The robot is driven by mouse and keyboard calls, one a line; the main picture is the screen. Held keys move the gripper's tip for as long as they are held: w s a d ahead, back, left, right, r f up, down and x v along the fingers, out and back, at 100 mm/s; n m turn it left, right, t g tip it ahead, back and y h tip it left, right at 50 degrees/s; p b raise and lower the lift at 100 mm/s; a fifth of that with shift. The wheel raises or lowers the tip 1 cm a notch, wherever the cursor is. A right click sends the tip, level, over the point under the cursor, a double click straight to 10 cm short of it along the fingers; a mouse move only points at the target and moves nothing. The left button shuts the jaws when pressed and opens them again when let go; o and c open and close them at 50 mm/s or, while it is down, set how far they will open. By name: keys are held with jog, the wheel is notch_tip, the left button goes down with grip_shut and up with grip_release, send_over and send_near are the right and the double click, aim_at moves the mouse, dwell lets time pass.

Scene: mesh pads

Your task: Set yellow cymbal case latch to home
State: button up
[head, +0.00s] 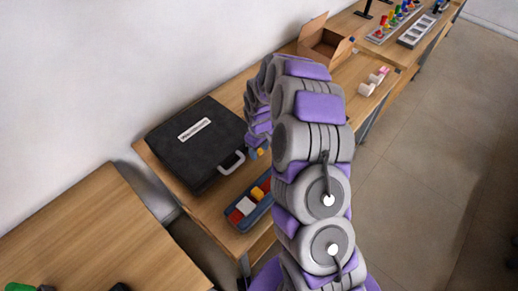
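A black case (196,143) with a white label lies shut on the wooden table in the head view. Its grey handle (233,163) is on the side facing right. A small yellow piece (261,152) with blue beside it shows at the case's right corner, close to the far end of my arm. I cannot tell whether it is the latch, or which way a latch is set. My arm rises through the middle of the view and bends down beside the case. My gripper (258,140) is small and mostly hidden by my arm links, so its fingers cannot be made out.
A blue tray (262,209) with red, white and yellow blocks lies in front of the case. An open cardboard box (325,45) and white and pink pieces (368,88) are farther along. Another table (95,240) is at lower left. The floor at right is clear.

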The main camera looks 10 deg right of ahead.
jog(key=c, duration=0.8)
jog(key=shift+w+a+r+g+h+p, duration=0.1)
jog(key=shift+w+r+g+h+p, duration=0.2)
jog(key=shift+p, duration=0.1)
jog(key=shift+c, duration=0.2)
jog(key=shift+w+a+r+g+h+p, duration=0.25)
jog(key=shift+w+a+g+h+p, duration=0.25)
jog(key=shift+g+p, duration=0.4)
jog(key=shift+w+a+r+g+h+p, duration=0.25)
jog(key=shift+w+g+h+p, duration=0.45)
jog(key=shift+g, duration=0.4)
jog(key=shift+s, duration=0.15)
jog(key=o, duration=0.9)
jog(key=shift+f, duration=0.1)
